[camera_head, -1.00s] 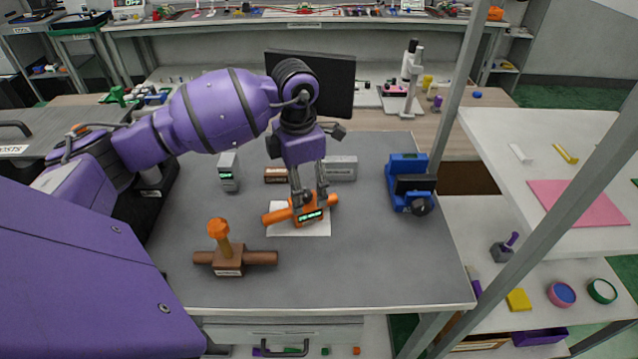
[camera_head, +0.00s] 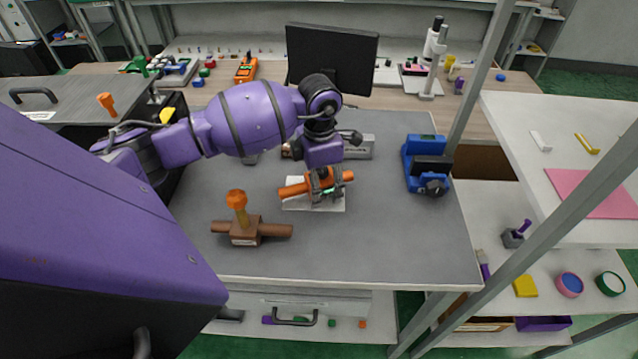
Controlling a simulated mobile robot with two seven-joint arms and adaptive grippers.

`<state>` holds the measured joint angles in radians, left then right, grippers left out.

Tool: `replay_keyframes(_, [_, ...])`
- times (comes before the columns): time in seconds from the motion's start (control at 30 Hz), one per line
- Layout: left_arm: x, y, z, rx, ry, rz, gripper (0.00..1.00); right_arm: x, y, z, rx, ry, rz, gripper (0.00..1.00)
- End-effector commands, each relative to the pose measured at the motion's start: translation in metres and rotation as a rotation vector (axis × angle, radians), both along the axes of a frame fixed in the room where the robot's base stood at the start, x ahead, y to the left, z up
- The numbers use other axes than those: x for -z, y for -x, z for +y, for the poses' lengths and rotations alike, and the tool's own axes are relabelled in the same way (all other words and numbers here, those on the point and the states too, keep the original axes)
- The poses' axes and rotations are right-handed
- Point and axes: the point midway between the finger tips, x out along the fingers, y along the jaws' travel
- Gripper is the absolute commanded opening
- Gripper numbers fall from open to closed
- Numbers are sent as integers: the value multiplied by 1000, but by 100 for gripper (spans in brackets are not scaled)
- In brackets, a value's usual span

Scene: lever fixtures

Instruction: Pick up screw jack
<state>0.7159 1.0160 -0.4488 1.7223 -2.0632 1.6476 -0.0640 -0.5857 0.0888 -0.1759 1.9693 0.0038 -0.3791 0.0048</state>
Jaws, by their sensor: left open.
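An orange bar-shaped fixture (camera_head: 295,190) with a small display lies on a white sheet (camera_head: 335,206) on the grey table. My left gripper (camera_head: 326,190) is open and low over it, with its fingers at the bar's middle and hiding part of the body. I cannot tell whether the fingers touch it. A brown fixture (camera_head: 270,231) with a horizontal bar and an upright stem topped by an orange knob stands nearer the front edge. The labels are too small to read, so I cannot tell which fixture is the screw jack. My right gripper is not in view.
A blue fixture (camera_head: 423,160) with a black front stands at the table's right. A grey block (camera_head: 357,148) is behind the gripper. A dark monitor (camera_head: 333,58) stands at the back. The table's front right is clear. A metal post (camera_head: 535,222) runs along the right.

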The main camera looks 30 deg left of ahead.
Motion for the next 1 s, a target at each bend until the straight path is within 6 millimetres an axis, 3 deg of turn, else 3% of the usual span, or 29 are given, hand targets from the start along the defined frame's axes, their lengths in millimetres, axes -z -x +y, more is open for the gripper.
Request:
replay_keyframes(0.07, [0,0,0,0,0,0,66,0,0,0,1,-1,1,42])
replay_keyframes(0.5, [-1,-1,0,0,1,-2,8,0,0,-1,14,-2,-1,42])
replay_keyframes(0.77, [-3,-1,0,0,0,-2,7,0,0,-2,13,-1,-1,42])
replay_keyframes(1.0, [-26,-2,1,0,0,-5,7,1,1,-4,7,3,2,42])
